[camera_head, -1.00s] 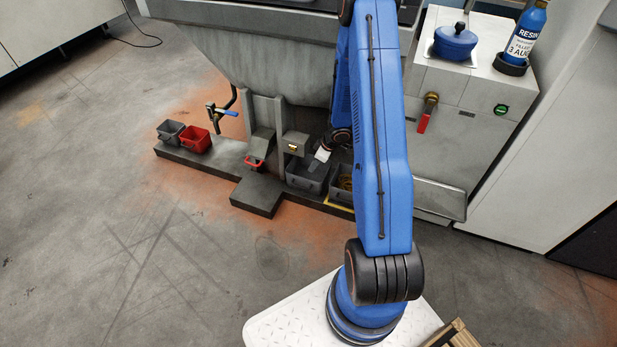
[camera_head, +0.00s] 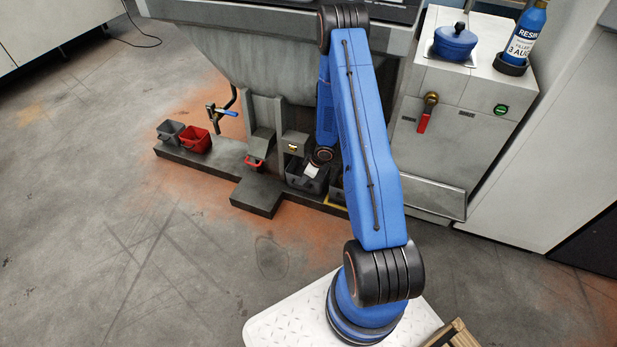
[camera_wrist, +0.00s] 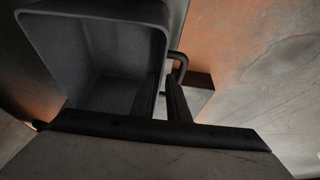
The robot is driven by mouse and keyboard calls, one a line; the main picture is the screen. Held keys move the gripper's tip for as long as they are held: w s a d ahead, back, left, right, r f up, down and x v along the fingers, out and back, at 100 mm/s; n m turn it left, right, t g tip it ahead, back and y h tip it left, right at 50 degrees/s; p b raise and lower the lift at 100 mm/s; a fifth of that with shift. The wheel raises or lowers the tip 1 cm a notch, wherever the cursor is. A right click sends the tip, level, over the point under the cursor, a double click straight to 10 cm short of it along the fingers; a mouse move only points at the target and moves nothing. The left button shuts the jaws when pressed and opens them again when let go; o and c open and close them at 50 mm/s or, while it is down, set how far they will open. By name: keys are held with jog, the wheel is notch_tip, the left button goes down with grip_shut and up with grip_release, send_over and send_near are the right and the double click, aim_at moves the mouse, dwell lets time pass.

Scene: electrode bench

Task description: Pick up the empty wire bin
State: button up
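The grey wire bin (camera_head: 300,178) stands on the low dark ledge under the machine in the head view, and its visible inside looks empty. In the wrist view the bin (camera_wrist: 100,50) fills the upper left, with a dark loop handle (camera_wrist: 181,62) on its right side. My gripper (camera_head: 311,171) is down at this bin in the head view, partly hidden by my arm. In the wrist view my gripper's dark fingers (camera_wrist: 171,100) are close together at the bin's right wall, near the handle. Whether they pinch anything there is unclear.
A neighbouring bin (camera_head: 337,190) is mostly hidden behind my arm. A red bin (camera_head: 194,139) and a small grey bin (camera_head: 170,131) stand at the ledge's left end. A post with a box (camera_head: 294,145) rises just behind the bin. The floor in front is clear.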

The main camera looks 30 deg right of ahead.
jog(key=shift+w+x, duration=0.15)
jog(key=shift+x, duration=1.25)
jog(key=shift+w+x, duration=0.15)
jog(key=shift+x, duration=1.25)
jog(key=shift+r, duration=0.15)
grip_shut()
jog(key=shift+r, duration=0.1)
